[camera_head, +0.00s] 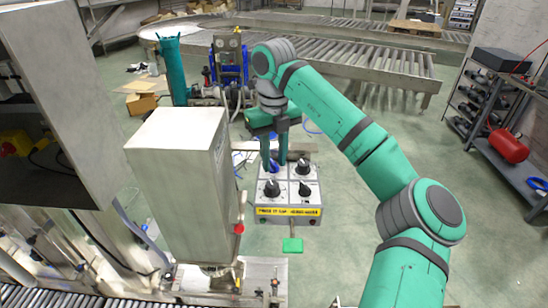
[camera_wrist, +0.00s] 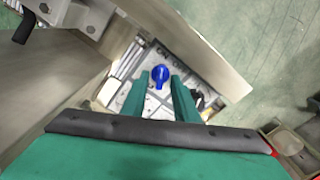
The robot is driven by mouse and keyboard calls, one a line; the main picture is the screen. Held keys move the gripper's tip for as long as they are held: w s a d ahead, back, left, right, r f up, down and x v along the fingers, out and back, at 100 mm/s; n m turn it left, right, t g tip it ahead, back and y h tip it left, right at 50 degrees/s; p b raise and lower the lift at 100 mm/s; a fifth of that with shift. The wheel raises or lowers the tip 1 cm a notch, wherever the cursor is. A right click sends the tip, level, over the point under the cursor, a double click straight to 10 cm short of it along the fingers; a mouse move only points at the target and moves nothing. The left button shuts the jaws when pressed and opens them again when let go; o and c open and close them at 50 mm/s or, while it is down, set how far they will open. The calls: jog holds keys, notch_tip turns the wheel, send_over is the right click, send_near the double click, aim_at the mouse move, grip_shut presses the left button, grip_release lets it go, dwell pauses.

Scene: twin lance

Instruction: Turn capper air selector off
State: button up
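A grey control panel (camera_head: 289,200) with several rotary knobs and a yellow label strip stands below my gripper. A blue knob (camera_head: 274,166) is in its upper left part. Black knobs are at upper right (camera_head: 303,165), lower left (camera_head: 272,188) and lower right (camera_head: 305,189). I cannot read which is the capper air selector. My gripper (camera_head: 274,166) points down at the blue knob, with its green fingers apart. In the wrist view the blue knob (camera_wrist: 160,75) shows in the gap just past the fingertips (camera_wrist: 159,82). Contact cannot be told.
A tall metal cabinet (camera_head: 180,180) stands close left of the panel, with a red ball-ended handle (camera_head: 239,228). A green pad (camera_head: 292,245) sticks out below the panel. Roller conveyors (camera_head: 370,60) are behind. The floor right of the panel is partly clear; a shelf rack (camera_head: 505,130) is farther right.

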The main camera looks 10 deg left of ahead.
grip_shut()
jog(key=shift+m, duration=0.3)
jog(key=m, duration=0.5)
jog(key=shift+a, duration=0.1)
jog(key=m, duration=0.6)
jog(key=shift+a, duration=0.1)
jog(key=shift+s, duration=0.1)
dwell(0.3)
